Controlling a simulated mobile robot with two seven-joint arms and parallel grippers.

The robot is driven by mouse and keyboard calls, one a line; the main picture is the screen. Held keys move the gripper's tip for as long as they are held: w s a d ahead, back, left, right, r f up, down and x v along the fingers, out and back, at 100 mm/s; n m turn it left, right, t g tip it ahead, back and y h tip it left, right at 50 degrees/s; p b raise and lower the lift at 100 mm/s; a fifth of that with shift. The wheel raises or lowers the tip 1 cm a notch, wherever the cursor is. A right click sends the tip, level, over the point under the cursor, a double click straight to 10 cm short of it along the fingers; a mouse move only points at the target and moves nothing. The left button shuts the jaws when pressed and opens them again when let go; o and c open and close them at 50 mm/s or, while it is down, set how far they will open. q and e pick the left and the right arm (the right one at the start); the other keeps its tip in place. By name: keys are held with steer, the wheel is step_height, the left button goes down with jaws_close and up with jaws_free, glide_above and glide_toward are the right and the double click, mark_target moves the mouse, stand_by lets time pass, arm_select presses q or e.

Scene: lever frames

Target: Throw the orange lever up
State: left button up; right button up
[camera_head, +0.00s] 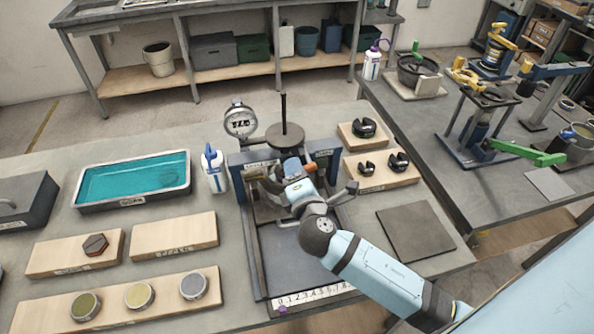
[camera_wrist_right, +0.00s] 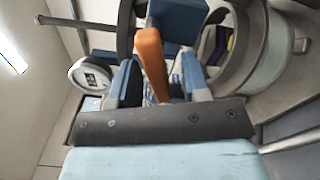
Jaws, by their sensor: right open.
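The orange lever (camera_wrist_right: 151,58) stands out between the two blue fingers of my right gripper (camera_wrist_right: 160,78) in the wrist view. The fingers are apart on either side of it, with a gap visible. I cannot tell if either finger touches it. In the head view my right gripper (camera_head: 296,176) is at the blue-and-grey press-like fixture (camera_head: 247,165). It hides most of the lever there, and only small orange patches show beside it. My left gripper is in neither view.
A dial gauge (camera_head: 240,122) and a dark round weight on a post (camera_head: 285,136) stand just behind the fixture. A white bottle (camera_head: 215,168) and a teal tray (camera_head: 133,181) are to the left. Wooden boards with dark parts (camera_head: 381,170) are to the right.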

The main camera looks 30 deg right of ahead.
jaws_close()
steer(key=shift+r+m+b, duration=0.1)
steer(key=shift+m+b, duration=0.5)
steer(key=shift+m, duration=0.2)
steer(key=m, duration=0.1)
steer(key=r+m, duration=0.1)
steer(key=m, duration=0.1)
steer(key=shift+a+b, duration=0.1)
steer(key=shift+b, duration=0.3)
steer(key=shift+r, duration=0.1)
jaws_free()
